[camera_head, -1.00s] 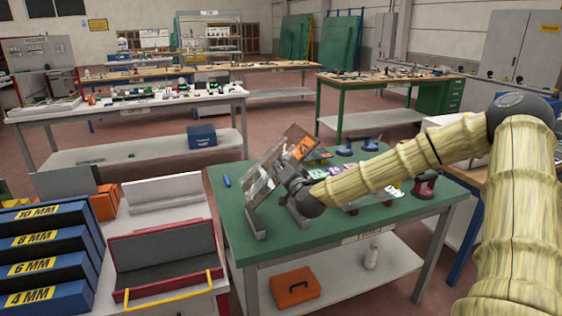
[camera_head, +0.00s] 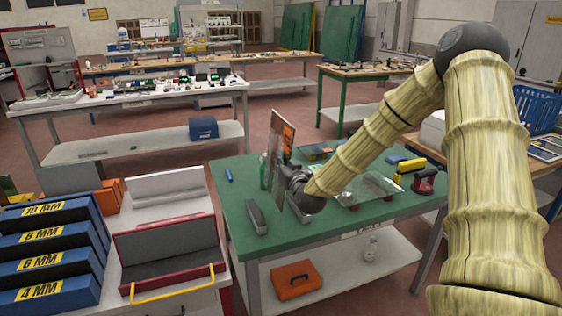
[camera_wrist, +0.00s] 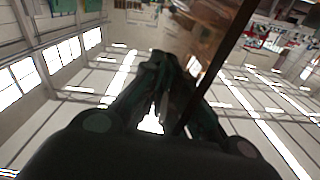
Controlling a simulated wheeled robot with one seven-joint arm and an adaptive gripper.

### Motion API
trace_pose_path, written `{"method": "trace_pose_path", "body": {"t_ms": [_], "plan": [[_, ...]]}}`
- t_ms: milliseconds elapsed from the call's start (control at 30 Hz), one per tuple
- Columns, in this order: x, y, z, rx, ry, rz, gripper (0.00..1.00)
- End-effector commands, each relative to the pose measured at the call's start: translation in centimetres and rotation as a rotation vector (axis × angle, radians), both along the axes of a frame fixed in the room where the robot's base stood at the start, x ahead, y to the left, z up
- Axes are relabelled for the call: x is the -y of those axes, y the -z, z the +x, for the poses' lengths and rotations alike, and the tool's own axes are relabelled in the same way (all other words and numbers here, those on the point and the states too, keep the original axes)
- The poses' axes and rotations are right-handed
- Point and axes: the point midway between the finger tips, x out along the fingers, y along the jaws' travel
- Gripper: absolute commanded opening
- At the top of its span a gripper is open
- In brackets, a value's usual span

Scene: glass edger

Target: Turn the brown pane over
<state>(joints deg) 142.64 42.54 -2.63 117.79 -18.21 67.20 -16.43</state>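The brown pane (camera_head: 274,150) stands nearly upright and almost edge-on above the green table (camera_head: 335,232) in the head view. An orange patch (camera_head: 288,137) shows on its right side. My gripper (camera_head: 287,174) is shut on the pane's near part from the right; its fingertips are partly hidden. In the wrist view the brown pane (camera_wrist: 222,45) runs up and right from between the dark fingers of my gripper (camera_wrist: 165,85). I cannot tell whether the pane's lower edge touches the table.
A grey block (camera_head: 256,217) sits left of the pane. A clear pane (camera_head: 368,189) lies right of my gripper, near a yellow tool (camera_head: 410,168) and a red suction cup (camera_head: 424,182). A blue marker (camera_head: 228,174) lies at the table's left.

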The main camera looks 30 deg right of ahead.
Motion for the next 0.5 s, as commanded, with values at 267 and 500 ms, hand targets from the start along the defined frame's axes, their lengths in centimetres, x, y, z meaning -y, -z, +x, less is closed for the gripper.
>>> {"method": "trace_pose_path", "body": {"t_ms": [267,500], "plan": [[-0.24,-0.12,0.10,-0.040,-0.001,-0.170,0.00],[-0.41,-0.10,0.14,-0.074,-0.001,-0.313,0.00]]}}
